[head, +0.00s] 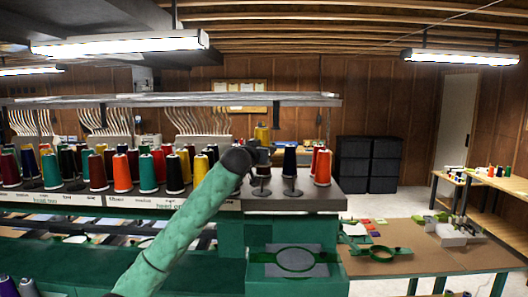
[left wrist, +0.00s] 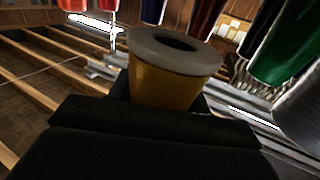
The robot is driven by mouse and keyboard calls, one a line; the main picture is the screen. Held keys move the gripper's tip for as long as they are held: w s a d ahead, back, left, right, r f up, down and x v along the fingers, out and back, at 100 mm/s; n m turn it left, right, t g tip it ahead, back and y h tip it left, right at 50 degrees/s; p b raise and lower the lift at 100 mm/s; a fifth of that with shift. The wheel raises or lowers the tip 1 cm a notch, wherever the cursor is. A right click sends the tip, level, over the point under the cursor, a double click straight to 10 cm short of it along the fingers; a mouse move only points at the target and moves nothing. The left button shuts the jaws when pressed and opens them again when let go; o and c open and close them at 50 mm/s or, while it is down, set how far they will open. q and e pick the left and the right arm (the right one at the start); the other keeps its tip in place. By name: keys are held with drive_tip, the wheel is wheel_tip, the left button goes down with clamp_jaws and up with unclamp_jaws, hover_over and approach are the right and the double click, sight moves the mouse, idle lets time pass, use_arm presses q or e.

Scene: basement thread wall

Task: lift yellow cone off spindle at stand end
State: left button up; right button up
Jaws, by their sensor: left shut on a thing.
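The yellow cone (head: 262,133) of thread shows near the right end of the stand, with its top above the neighbouring cones. My left gripper (head: 260,152) is just below it, partly hidden by my own wrist. In the left wrist view the yellow cone (left wrist: 172,84) stands at the dark jaws, its pale grey round end with a dark hole facing the camera. My left gripper (left wrist: 165,108) is shut on it. The cone's lower part is hidden behind the jaws. I cannot tell which spindle it belongs to. My right gripper is not in view.
The stand (head: 345,186) carries close rows of coloured cones. A navy cone (head: 290,160) and a red cone (head: 323,167) stand right of my gripper. A metal rail (head: 180,99) runs above the rows. Black drawers (head: 368,165) stand behind; a worktable (head: 440,252) is at right.

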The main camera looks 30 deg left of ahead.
sight(264, 137)
use_arm(q)
drive_tip(key=shift+r+p, duration=1.35)
drive_tip(key=shift+r, duration=0.7)
drive_tip(key=shift+f, duration=0.1)
